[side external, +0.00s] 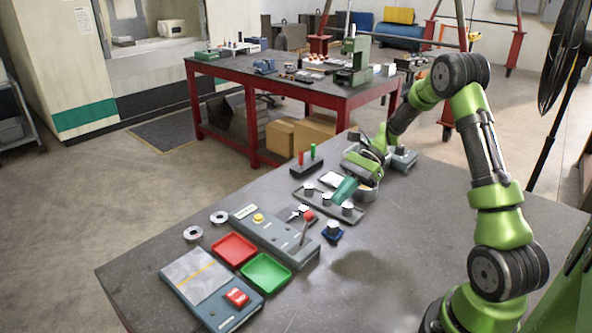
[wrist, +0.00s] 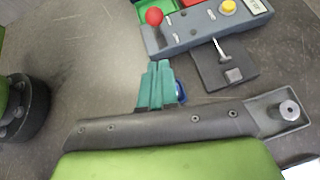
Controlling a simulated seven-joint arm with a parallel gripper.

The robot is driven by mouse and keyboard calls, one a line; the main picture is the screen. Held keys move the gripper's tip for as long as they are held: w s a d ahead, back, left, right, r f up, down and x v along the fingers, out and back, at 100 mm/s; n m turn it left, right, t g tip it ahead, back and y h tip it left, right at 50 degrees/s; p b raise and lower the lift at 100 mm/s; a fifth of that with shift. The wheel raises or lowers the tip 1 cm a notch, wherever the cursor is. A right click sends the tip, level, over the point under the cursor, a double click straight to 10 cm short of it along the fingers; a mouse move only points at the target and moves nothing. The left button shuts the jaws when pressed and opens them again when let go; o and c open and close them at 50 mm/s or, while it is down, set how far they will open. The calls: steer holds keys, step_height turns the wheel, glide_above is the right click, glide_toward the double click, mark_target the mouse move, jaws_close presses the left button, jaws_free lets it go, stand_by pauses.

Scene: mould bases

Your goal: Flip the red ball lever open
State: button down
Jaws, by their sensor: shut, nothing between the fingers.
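The red ball (side external: 309,215) tops a thin lever that stands up from the right end of a grey control box (side external: 262,229) with a yellow button. In the wrist view the red ball (wrist: 154,16) is near the top, beyond my fingertips, and its stem is mostly hidden. My gripper (side external: 343,190) has teal fingers and is shut and empty, to the right of the lever in the side view. In the wrist view my gripper (wrist: 160,66) points toward the box and is clear of the ball.
A blue-based piece (side external: 332,233) stands near the lever. A red tray (side external: 234,249), a green tray (side external: 265,272) and a panel with a red switch (side external: 237,298) stand nearby. The right front of the table is clear.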

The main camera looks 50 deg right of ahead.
steer(key=a, duration=0.4)
steer(key=w+a, duration=0.1)
steer(key=shift+a+f, duration=0.25)
steer(key=shift+a, duration=0.15)
step_height(320, 180, up, 3)
steer(key=h, duration=0.6)
glide_above(305, 230)
steer(key=shift+s+a+f, duration=0.1)
steer(key=shift+s+a, duration=0.05)
steer(key=shift+a, duration=0.5)
steer(key=shift+s+a, duration=0.1)
steer(key=shift+a, duration=0.55)
